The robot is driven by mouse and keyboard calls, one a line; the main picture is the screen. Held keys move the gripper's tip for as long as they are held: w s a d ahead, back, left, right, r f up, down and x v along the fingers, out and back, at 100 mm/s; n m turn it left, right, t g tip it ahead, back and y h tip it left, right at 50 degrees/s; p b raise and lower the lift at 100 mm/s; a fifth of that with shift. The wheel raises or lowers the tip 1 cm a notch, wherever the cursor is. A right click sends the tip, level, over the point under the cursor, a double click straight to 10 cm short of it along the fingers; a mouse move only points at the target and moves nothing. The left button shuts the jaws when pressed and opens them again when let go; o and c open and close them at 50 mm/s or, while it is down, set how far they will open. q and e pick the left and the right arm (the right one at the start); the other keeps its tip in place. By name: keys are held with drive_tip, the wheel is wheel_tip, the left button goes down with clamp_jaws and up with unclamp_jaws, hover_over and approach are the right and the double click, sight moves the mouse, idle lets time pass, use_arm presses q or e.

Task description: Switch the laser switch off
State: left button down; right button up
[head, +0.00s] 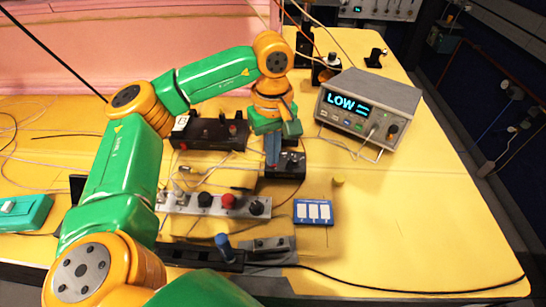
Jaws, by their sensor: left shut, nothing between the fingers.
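My left arm reaches in from the left, and my left gripper (272,160) points down, shut and empty. Its tips are at the left side of a small black box (288,172) with a dark knob or lever on top. I cannot tell if they touch it. This box may be the laser switch, but no label is readable and its lever position is unclear. The gripper hides part of its left side. A grey instrument (375,92) at the upper right has a lit display reading "LOW". My right gripper is not in view.
A grey strip (207,203) with red and black knobs lies in front. A black block (205,133) stands behind left. A blue-and-white card (313,211) and a base with a blue-topped post (224,247) are nearer. Cables cross the yellow foam; the right side (420,200) is mostly clear.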

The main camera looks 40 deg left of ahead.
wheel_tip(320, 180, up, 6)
drive_tip(key=p, duration=0.5)
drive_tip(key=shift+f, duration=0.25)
